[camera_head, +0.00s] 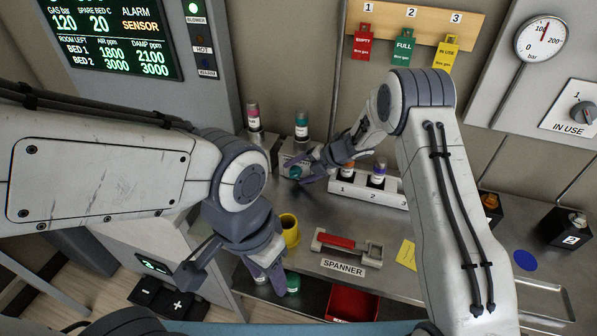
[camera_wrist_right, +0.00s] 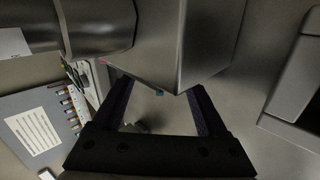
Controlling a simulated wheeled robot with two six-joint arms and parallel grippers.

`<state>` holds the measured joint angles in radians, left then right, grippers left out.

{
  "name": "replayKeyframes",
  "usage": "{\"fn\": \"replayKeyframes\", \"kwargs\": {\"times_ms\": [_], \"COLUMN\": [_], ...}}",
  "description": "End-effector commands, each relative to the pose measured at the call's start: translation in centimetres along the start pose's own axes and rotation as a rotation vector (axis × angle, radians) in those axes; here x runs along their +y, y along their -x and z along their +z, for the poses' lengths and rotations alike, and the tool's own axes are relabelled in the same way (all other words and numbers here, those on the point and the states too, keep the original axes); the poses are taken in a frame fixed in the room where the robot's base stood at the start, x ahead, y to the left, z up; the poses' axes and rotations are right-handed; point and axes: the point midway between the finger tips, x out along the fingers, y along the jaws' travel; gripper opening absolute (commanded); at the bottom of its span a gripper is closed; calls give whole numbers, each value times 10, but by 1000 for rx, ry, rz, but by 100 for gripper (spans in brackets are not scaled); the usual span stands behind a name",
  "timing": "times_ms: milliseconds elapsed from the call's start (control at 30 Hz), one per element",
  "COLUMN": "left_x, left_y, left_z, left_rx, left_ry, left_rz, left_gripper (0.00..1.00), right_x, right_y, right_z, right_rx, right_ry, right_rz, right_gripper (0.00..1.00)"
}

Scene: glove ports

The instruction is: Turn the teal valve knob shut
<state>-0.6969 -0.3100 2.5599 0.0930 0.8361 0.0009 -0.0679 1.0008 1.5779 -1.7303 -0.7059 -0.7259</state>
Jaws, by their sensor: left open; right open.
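The teal valve knob (camera_head: 295,172) shows as a small teal patch on the front of a grey metal block, partly hidden by my right gripper. My right gripper (camera_head: 308,168) is open beside it, its fingers close around the knob area; contact cannot be told. In the right wrist view, the open fingers (camera_wrist_right: 160,104) frame the lower edge of a grey block, with a small teal bit (camera_wrist_right: 159,93) between them. My left gripper (camera_head: 268,280) is open and points down near the counter's front edge, by green round items on the lower shelf.
A numbered white rack (camera_head: 345,187) holds bottles to the right. A yellow cup (camera_head: 289,231), a labelled spanner holder (camera_head: 346,247) and a red bin (camera_head: 352,302) are nearer the front.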

Motion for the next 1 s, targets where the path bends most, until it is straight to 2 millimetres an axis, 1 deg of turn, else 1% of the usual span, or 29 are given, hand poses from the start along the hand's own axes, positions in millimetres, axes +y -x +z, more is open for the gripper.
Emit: {"fn": "replayKeyframes", "kwargs": {"times_ms": [67, 167, 267, 500, 600, 767, 1000], "left_x": [0, 0, -1, -1, -1, -1, -1], "left_y": [-1, -3, -8, -16, -18, -19, -19], "left_z": [0, 0, 0, 1, 1, 1, 1], "left_rx": [0, 0, 0, 0, 0, 0, 0], "left_ry": [0, 0, 0, -1, -1, -1, -1], "left_rz": [0, 0, 0, 0, 0, 0, 0], "left_gripper": [50, 50, 50, 50, 50, 50, 50], "right_x": [0, 0, -1, -1, 0, -1, 0], "right_y": [2, 11, 27, 76, 91, 103, 105], "right_z": [0, 1, 1, 1, 1, 0, 0], "right_rx": [-1, -3, -3, -5, -3, -1, 0], "right_ry": [0, -1, 0, 0, 1, -1, -1], "right_rz": [0, 1, 2, 1, 1, 0, 0], "right_gripper": [75, 75, 75, 75, 75, 75, 75]}}
